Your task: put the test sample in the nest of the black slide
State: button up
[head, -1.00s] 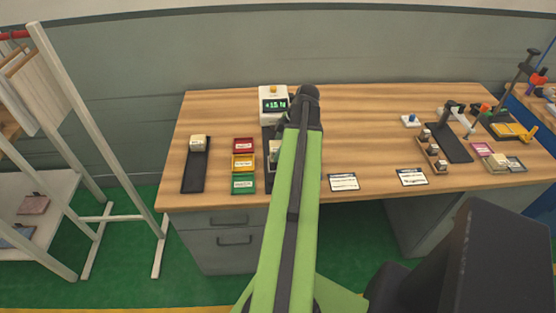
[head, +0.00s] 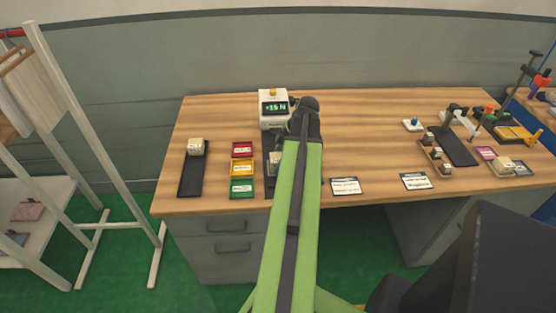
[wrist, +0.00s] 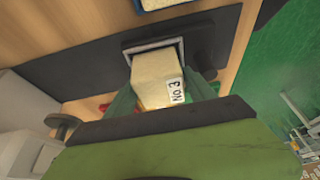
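The test sample (wrist: 158,75) is a cream block with a "No 3" label. In the wrist view it sits between the two fingers of my gripper (wrist: 160,95), which flank it closely and appear shut on it. Its far end meets or overlaps the grey-rimmed square nest (wrist: 128,51) on the black slide (wrist: 75,75). I cannot tell whether it rests on the nest's floor. In the head view the black slide (head: 268,184) lies in front of a white meter, and my arm hides most of it and the fingers.
The white meter (head: 273,109) has a lit green display. Left of the slide are red (head: 242,148), yellow (head: 242,167) and green (head: 241,187) trays. A black strip (head: 190,181) bears another block (head: 197,147). Two cards (head: 345,186) (head: 416,181) lie right. Bare wood lies between.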

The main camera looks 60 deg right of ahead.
jog(key=p+v, duration=1.1)
jog(key=v, duration=0.1)
jog(key=shift+r, duration=0.25)
jog(key=shift+f, duration=0.1)
